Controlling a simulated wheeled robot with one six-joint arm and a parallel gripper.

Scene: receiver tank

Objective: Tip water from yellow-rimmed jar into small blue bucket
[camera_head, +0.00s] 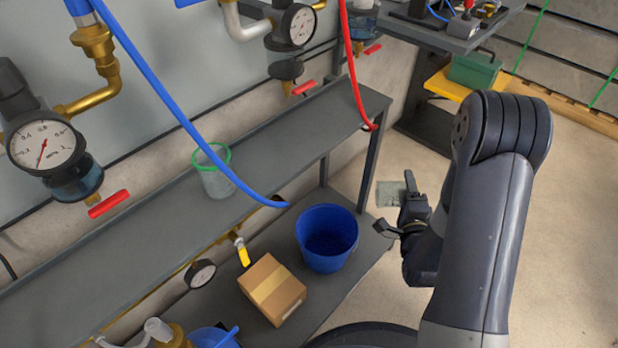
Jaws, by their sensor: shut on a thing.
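A clear jar with a green rim (213,172) stands upright on the upper grey shelf, behind the blue hose. I see no jar with a yellow rim. The blue bucket (327,240) stands upright on the lower shelf near its right end. Its inside is dark blue, and I cannot tell whether it holds water. My gripper (394,212) is just right of the bucket in the picture, apart from its rim. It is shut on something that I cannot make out.
A cardboard box (272,290) sits left of the bucket, with a yellow-handled valve (242,252) behind. A blue hose (180,112) and a red hose (353,70) hang across the upper shelf (310,130).

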